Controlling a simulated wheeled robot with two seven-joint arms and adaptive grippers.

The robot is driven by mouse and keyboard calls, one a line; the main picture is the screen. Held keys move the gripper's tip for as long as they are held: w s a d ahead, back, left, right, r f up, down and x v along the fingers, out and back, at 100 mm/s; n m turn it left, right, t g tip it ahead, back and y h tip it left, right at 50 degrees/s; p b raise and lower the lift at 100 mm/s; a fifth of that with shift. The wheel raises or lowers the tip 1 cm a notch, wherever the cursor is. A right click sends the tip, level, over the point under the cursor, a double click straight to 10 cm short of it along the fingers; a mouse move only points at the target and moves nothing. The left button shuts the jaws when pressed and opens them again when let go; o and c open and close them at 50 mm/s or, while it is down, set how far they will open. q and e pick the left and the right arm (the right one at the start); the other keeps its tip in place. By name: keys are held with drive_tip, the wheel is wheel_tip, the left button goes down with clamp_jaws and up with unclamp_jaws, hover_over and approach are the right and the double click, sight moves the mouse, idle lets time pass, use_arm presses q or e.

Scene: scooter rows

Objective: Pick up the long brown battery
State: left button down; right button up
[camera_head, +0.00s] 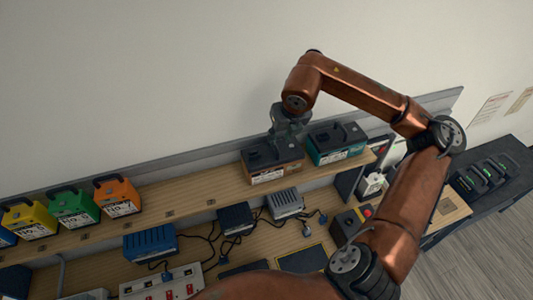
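The long brown battery (268,175) stands upright on the wooden shelf, with a dark top and a white label on its brown front. My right arm reaches in from the right, and its gripper (284,148) points down at the battery's top, over its right half. The fingertips overlap the dark top and handle area, so I cannot tell whether they touch it or how far apart they are. A teal battery (336,144) with a dark top stands just to the right. My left gripper is not in view.
Orange (118,196), green (74,207) and yellow (29,219) batteries stand at the shelf's left. The shelf (190,197) is bare between orange and brown. Chargers and cables lie on the bench below. The wall rises close behind.

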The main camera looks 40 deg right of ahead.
sight(273, 157)
drive_tip(key=shift+w+f, duration=0.2)
drive_tip(key=shift+f, duration=0.25)
drive_tip(key=p+x, duration=0.2)
drive_tip(key=x, duration=0.1)
drive_tip(key=p+x, duration=0.1)
drive_tip(key=x, duration=0.1)
drive_tip(key=shift+w+a, duration=0.2)
drive_tip(key=shift+a, duration=0.2)
drive_tip(key=shift+w+d+f, duration=0.15)
drive_tip(key=shift+w+f, duration=0.05)
drive_tip(key=shift+f, duration=0.4)
drive_tip(key=shift+c, duration=0.6)
clamp_jaws()
drive_tip(key=shift+w+r, duration=0.15)
drive_tip(key=shift+r, duration=0.05)
